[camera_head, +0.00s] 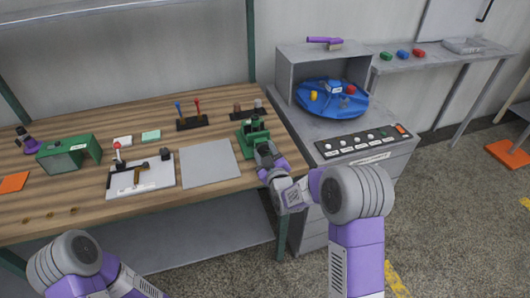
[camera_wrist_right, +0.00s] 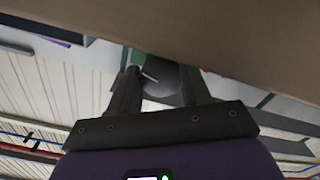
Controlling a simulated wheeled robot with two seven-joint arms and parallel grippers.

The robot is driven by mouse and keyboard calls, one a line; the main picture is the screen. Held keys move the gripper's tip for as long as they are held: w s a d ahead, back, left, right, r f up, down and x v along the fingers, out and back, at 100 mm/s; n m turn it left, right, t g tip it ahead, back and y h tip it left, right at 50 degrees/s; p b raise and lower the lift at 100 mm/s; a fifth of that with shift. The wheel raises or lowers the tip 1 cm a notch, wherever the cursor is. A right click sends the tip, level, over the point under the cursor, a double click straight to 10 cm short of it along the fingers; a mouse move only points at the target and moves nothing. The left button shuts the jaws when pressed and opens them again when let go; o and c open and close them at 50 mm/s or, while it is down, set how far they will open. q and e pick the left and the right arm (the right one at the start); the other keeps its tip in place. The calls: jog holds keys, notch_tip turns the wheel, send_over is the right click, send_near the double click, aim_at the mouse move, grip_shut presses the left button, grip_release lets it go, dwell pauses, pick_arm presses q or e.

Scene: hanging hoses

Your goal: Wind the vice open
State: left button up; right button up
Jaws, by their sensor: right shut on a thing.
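The green vice (camera_head: 254,134) stands at the right front part of the wooden workbench. My right gripper (camera_head: 266,152) reaches in from the right and is at the near side of the vice, shut on its handle, which my gripper mostly hides. In the right wrist view the two dark fingers (camera_wrist_right: 160,88) have a grey piece, the vice handle (camera_wrist_right: 164,74), between them. A bit of green shows behind them. The gap between the vice jaws is too small to make out. My left arm shows at the bottom left, but its gripper is out of view.
Left of the vice lie a grey plate (camera_head: 209,163) and a white board (camera_head: 140,180) with a lever. A rack with red and blue handles (camera_head: 191,121) stands behind.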

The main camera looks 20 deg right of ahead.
jog(key=n, duration=0.4)
jog(key=shift+n, duration=0.3)
jog(key=n, duration=0.5)
jog(key=shift+r, duration=0.15)
jog(key=n, duration=0.9)
jog(key=shift+r+n, duration=0.1)
jog(key=shift+n, duration=0.2)
jog(key=o, duration=1.1)
jog(key=shift+c, duration=0.2)
jog(key=shift+s, duration=0.1)
